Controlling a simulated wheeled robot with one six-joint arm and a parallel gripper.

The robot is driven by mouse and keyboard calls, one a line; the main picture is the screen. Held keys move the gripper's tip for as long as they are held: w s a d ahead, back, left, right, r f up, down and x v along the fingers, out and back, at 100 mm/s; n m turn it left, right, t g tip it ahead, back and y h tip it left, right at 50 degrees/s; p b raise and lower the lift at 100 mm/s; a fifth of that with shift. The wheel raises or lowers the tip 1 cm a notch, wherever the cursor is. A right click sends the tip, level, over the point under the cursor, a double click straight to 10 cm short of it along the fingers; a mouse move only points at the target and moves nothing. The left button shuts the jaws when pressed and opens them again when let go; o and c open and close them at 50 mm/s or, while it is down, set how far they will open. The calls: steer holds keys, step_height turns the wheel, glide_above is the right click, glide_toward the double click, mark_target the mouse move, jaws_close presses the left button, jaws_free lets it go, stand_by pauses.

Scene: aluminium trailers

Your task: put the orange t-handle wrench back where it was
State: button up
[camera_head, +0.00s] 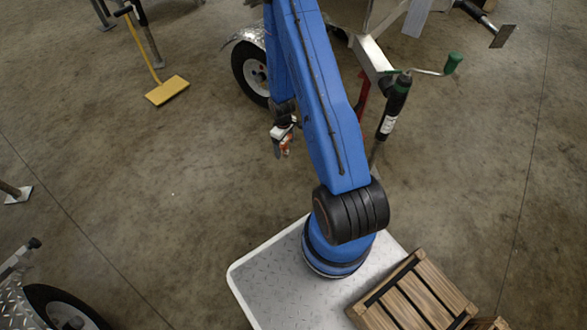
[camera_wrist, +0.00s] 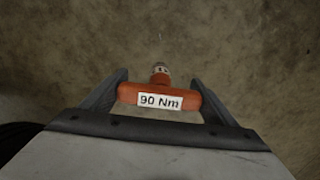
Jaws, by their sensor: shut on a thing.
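The orange T-handle wrench (camera_wrist: 128,94) is between the two fingers of my gripper (camera_wrist: 160,100) in the wrist view. Its crossbar lies across the jaws and carries a white label reading "90 Nm". Its shaft points away from the camera, toward the floor, and only a short part of it shows. In the head view my gripper (camera_head: 281,146) hangs left of my blue arm, with a small bit of the orange wrench (camera_head: 286,143) visible at it. Bare concrete floor shows behind the wrench in the wrist view.
A trailer wheel (camera_head: 251,72) stands behind the arm. A jack with a green-handled crank (camera_head: 394,110) is to the right. A yellow long-handled tool (camera_head: 166,90) is at upper left. A wooden crate (camera_head: 412,290) sits at lower right. The floor at left is mostly clear.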

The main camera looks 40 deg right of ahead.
steer(key=shift+w+d+r, duration=0.1)
steer(key=shift+d+r, duration=0.1)
steer(key=shift+d, duration=0.2)
steer(key=shift+m, duration=0.3)
steer(key=shift+f, duration=4.95)
steer(key=o, duration=1.5)
